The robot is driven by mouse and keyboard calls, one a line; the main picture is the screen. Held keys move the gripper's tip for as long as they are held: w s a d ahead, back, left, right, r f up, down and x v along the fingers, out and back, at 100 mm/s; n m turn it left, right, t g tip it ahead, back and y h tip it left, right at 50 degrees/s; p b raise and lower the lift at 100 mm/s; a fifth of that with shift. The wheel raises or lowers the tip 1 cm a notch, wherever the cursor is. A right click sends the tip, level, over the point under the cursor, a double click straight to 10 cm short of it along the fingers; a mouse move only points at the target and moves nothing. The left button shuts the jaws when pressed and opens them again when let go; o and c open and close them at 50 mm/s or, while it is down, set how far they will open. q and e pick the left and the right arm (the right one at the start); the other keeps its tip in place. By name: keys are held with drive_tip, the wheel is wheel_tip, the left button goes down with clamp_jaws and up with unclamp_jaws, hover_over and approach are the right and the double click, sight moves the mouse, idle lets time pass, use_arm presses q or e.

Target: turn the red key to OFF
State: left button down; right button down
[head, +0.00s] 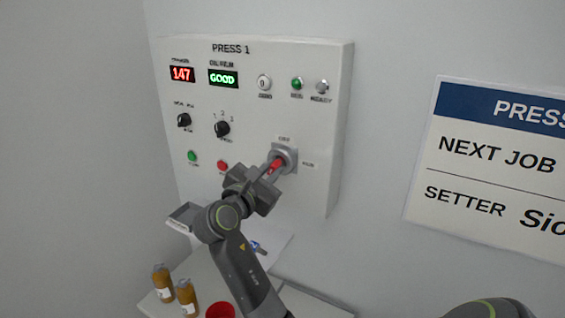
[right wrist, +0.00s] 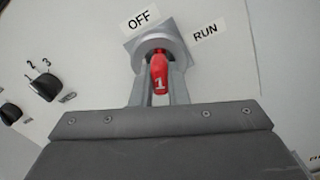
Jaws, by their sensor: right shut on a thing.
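The red key (head: 276,165) sits in the grey square key switch (head: 291,156) on the lower right of the PRESS 1 panel. My right gripper (right wrist: 158,92) is shut on the key, one finger on each side. Which label the key points to is hard to tell. My left gripper is not in view.
The white panel (head: 327,75) carries a green button (head: 192,156), a red button (head: 223,165), two black knobs and two displays reading 147 and GOOD. Below, a shelf holds two brown bottles (head: 187,294) and a red round thing (head: 220,310). A sign (head: 480,165) hangs right.

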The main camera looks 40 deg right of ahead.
drive_tip(key=shift+f, duration=0.1)
drive_tip(key=n, duration=0.5)
drive_tip(key=c, duration=1.8)
unclamp_jaws()
drive_tip(key=shift+n, duration=0.4)
drive_tip(key=shift+c, duration=0.2)
drive_tip(key=o, duration=0.5)
drive_tip(key=shift+d, duration=0.1)
